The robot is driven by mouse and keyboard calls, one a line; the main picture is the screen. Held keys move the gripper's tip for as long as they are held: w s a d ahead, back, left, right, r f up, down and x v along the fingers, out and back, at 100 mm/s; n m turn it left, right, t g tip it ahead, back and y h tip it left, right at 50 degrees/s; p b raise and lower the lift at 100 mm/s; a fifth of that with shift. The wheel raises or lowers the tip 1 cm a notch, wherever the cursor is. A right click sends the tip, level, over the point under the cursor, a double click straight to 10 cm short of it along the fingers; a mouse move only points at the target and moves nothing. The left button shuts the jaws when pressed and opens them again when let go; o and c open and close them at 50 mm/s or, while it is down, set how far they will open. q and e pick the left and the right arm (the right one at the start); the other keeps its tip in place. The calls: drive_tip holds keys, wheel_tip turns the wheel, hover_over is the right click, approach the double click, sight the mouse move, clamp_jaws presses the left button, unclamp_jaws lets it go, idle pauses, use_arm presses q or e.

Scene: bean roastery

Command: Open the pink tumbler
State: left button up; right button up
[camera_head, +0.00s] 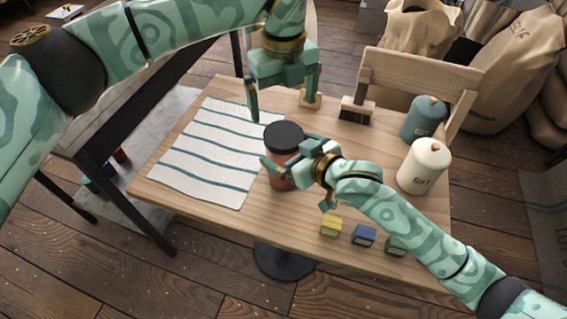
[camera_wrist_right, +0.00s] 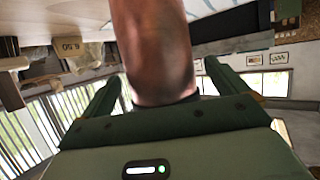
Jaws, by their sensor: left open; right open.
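The pink tumbler (camera_head: 278,180) stands upright on the wooden table, with its black lid (camera_head: 284,136) on. Its body also fills the upper middle of the right wrist view (camera_wrist_right: 154,45). My right gripper (camera_head: 292,176) is open at the tumbler's side, with its fingers on either side of the body. In the right wrist view a small gap shows between the tumbler and each finger. Part of the tumbler is hidden behind this gripper in the head view. My left gripper (camera_head: 283,103) is open and empty, pointing down above and behind the lid.
A striped cloth (camera_head: 205,150) lies left of the tumbler on the table (camera_head: 300,235). A brush (camera_head: 357,111), a teal canister (camera_head: 423,118) and a cream canister (camera_head: 424,165) stand at the right. Small yellow (camera_head: 331,226) and blue (camera_head: 364,235) boxes sit near the front edge.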

sight(284, 133)
use_arm(q)
drive_tip(key=shift+d, duration=0.1)
use_arm(e)
drive_tip(key=shift+x, duration=0.85)
drive_tip(key=shift+w+a, duration=0.1)
drive_tip(key=c, duration=1.7)
use_arm(q)
drive_tip(key=shift+r, duration=0.2)
use_arm(e)
drive_tip(key=shift+c, duration=1.3)
use_arm(q)
drive_tip(key=shift+w+a+r+m, duration=0.1)
drive_tip(key=shift+a+m, duration=0.15)
drive_tip(key=shift+m, duration=0.05)
drive_tip(key=m, duration=2.2)
drive_tip(key=shift+f, duration=0.25)
drive_tip(key=m, duration=0.5)
drive_tip(key=shift+d, duration=0.1)
drive_tip(key=m, duration=0.3)
drive_tip(key=shift+f+m, duration=0.15)
drive_tip(key=shift+m, duration=0.25)
wheel_tip(284, 133, down, 8)
drive_tip(key=shift+r, duration=0.1)
